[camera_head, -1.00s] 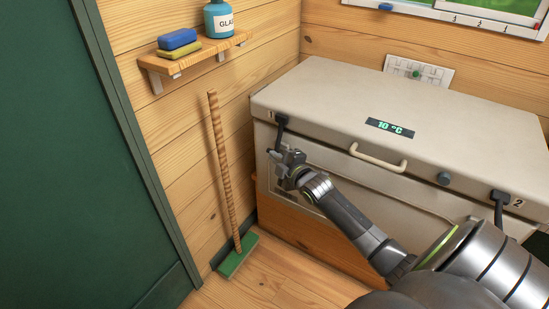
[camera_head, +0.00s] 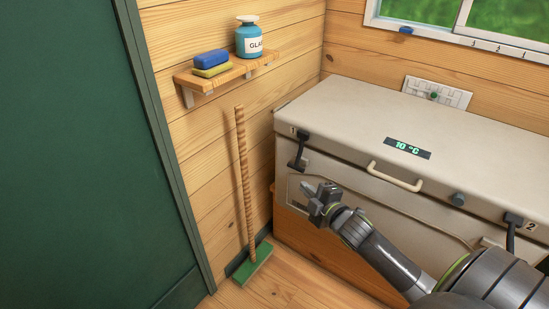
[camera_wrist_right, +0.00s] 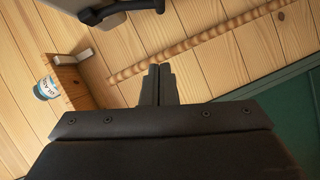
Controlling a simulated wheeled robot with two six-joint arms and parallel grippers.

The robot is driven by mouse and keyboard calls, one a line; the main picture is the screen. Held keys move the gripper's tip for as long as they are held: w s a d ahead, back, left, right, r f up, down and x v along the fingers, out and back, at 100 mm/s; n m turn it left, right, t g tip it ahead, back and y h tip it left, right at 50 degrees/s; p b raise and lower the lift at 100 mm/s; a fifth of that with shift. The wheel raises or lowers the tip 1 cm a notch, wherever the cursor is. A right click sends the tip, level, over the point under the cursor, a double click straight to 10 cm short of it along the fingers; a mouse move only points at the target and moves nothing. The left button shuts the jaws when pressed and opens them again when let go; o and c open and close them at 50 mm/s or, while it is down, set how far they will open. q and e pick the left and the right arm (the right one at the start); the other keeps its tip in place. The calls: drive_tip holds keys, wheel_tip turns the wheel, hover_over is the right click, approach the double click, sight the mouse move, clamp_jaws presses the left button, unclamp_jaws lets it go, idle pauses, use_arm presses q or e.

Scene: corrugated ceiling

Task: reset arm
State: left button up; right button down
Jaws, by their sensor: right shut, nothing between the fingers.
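My right gripper (camera_head: 312,190) is shut and empty, in front of the left front of the white chest cooler (camera_head: 350,110). It is below and apart from the black latch marked 1 (camera_head: 298,152). In the right wrist view the two fingers (camera_wrist_right: 160,84) are together with nothing between them. The latch marked 2 (camera_head: 512,228) is at the cooler's right, near my arm. My left gripper is not in view.
A broom (camera_head: 245,195) with a green head (camera_head: 254,265) leans on the wooden wall. A shelf (camera_head: 228,73) holds sponges (camera_head: 211,60) and a blue bottle (camera_head: 249,42). A green door (camera_head: 75,160) fills the left. Bare floor shows between broom and cooler.

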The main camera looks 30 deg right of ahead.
drive_tip(key=s+d+f+m+g+h+p, duration=0.1)
drive_tip(key=s+f+m+g+p, duration=0.15)
drive_tip(key=s+f, duration=0.4)
drive_tip(key=s+d+f+m+g+p, duration=0.1)
drive_tip(key=s+f+m+g, duration=0.15)
drive_tip(key=f, duration=0.75)
drive_tip(key=s+d+f+m+g+h+p, duration=0.1)
drive_tip(key=s+f+m+g+p, duration=0.15)
drive_tip(key=s+f, duration=0.45)
drive_tip(key=s+a+f+m+g+p, duration=0.1)
drive_tip(key=s+a+f, duration=0.3)
drive_tip(key=s, duration=0.5)
drive_tip(key=s+a+f+m+g+y+p, duration=0.1)
drive_tip(key=s+a+f+m+g, duration=0.2)
drive_tip(key=s+f, duration=0.3)
drive_tip(key=s+a+f+m+g+p, duration=0.2)
drive_tip(key=s+a+f, duration=0.3)
drive_tip(key=s, duration=0.7)
drive_tip(key=shift+s+a+m+g+y, duration=0.25)
drive_tip(key=shift+m+g, duration=0.2)
drive_tip(key=shift+g, duration=0.3)
